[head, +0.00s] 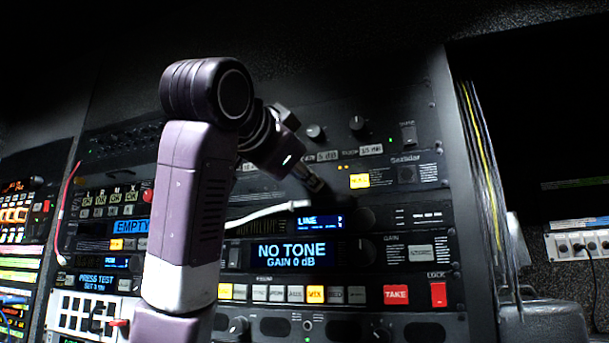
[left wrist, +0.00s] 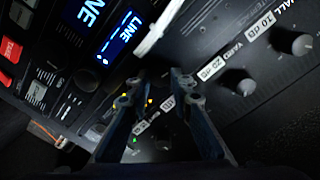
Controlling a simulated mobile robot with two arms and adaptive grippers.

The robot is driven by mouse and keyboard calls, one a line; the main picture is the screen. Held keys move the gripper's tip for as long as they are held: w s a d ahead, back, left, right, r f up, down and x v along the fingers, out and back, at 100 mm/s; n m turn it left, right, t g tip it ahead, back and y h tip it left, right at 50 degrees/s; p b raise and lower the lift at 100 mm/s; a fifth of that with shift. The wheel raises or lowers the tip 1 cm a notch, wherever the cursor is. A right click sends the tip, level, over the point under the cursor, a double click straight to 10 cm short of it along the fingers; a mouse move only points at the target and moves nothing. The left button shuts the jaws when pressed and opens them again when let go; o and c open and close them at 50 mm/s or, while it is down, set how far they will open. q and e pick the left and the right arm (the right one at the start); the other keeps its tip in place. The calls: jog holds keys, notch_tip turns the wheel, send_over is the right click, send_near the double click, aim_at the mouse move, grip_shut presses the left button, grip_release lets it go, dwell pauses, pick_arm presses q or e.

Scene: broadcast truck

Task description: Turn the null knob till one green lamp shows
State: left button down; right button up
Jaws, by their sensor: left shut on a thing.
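My left gripper (head: 317,186) reaches to the rack panel from the left, just above the blue LINE display. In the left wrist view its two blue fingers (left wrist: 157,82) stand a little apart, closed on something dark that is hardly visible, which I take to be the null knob. Its pointer and label cannot be read. Small amber lamps (head: 342,167) glow beside the gripper; yellow dots (left wrist: 149,102) also show between the fingers in the left wrist view. Which lamps belong to the knob cannot be told. My right gripper is not in view.
A white cable (head: 268,212) runs close below the gripper. The LINE display (head: 319,222) and a NO TONE display (head: 293,254) lie beneath, above a button row with a red TAKE button (head: 396,294). Small grey knobs (left wrist: 238,83) sit near the fingers. Cables (head: 485,150) hang at right.

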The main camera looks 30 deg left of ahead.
pick_arm(q)
jog(key=m+p, duration=0.1)
jog(key=m, duration=1)
jog(key=shift+p, duration=0.35)
dwell(0.4)
jog(key=c, duration=1.7)
grip_release()
jog(key=v, duration=1.2)
jog(key=shift+d, duration=0.1)
jog(key=shift+w, duration=0.1)
